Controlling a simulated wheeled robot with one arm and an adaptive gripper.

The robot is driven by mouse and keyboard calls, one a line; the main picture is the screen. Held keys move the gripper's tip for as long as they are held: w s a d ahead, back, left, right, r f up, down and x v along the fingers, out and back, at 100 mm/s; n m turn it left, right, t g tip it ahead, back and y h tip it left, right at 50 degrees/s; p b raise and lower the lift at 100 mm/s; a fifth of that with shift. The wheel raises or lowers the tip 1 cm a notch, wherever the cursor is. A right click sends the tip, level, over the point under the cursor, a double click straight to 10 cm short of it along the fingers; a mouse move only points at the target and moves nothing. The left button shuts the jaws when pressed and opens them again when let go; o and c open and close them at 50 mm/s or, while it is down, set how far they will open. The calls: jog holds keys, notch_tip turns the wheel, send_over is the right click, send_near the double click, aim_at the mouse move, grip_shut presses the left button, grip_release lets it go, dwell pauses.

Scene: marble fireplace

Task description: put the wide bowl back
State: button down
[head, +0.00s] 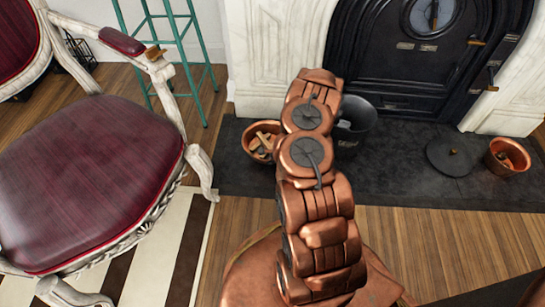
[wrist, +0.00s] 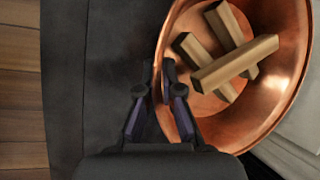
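The wide bowl (wrist: 235,118) is shiny copper and holds several cut wooden sticks (wrist: 235,62). In the head view the bowl (head: 249,149) is at the left part of the dark hearth slab, partly hidden behind my arm. In the wrist view my gripper (wrist: 158,70) is at the bowl's left rim, one finger outside and one inside. The fingers are close together with the rim between them, so it looks shut on the rim. The head view hides my gripper behind the arm. I cannot tell whether the bowl is clear of the slab.
A black bucket (head: 355,125) stands just right of my arm on the hearth slab (head: 400,180). A round dark lid (head: 449,157) and a smaller copper pot (head: 508,158) are farther right. A red chair (head: 90,175) and a teal stool (head: 172,45) stand left.

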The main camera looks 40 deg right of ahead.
jog(key=shift+w+d+f+b, duration=0.2)
jog(key=shift+w+d+b, duration=0.25)
jog(key=shift+w+d, duration=1.35)
jog(key=shift+w, duration=0.1)
notch_tip(320, 180, down, 4)
jog(key=shift+r+b, duration=0.1)
jog(key=shift+b, duration=0.9)
jog(key=shift+r, duration=0.1)
jog(key=c, duration=1.3)
grip_release()
